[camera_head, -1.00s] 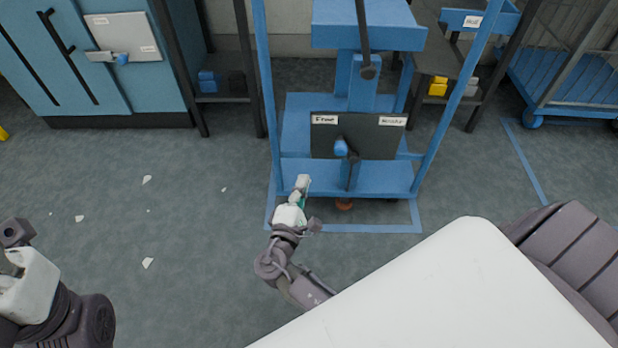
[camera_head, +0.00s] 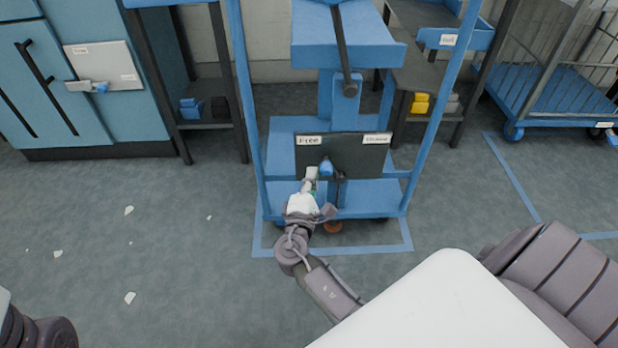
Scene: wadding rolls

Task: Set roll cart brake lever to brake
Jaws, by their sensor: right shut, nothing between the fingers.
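The blue roll cart (camera_head: 384,197) stands in front of me inside a blue floor outline. On its dark plate (camera_head: 362,156) sits a brake lever with a blue knob (camera_head: 326,167), near the middle and slightly toward the left label. The left label (camera_head: 312,140) reads "Free"; the right label (camera_head: 377,139) is too small to read surely. My right gripper (camera_head: 311,176) is shut and empty, with its tips just left of the knob; I cannot tell whether they touch. Of my left arm only a dark part shows at the lower left; its gripper is out of view.
A blue cabinet (camera_head: 45,122) with a small lever panel (camera_head: 105,68) stands at the left. A shelf (camera_head: 210,125) with blue and black items is beside it. A mesh cart (camera_head: 555,95) stands at the right. White scraps (camera_head: 130,298) lie on the open floor at left.

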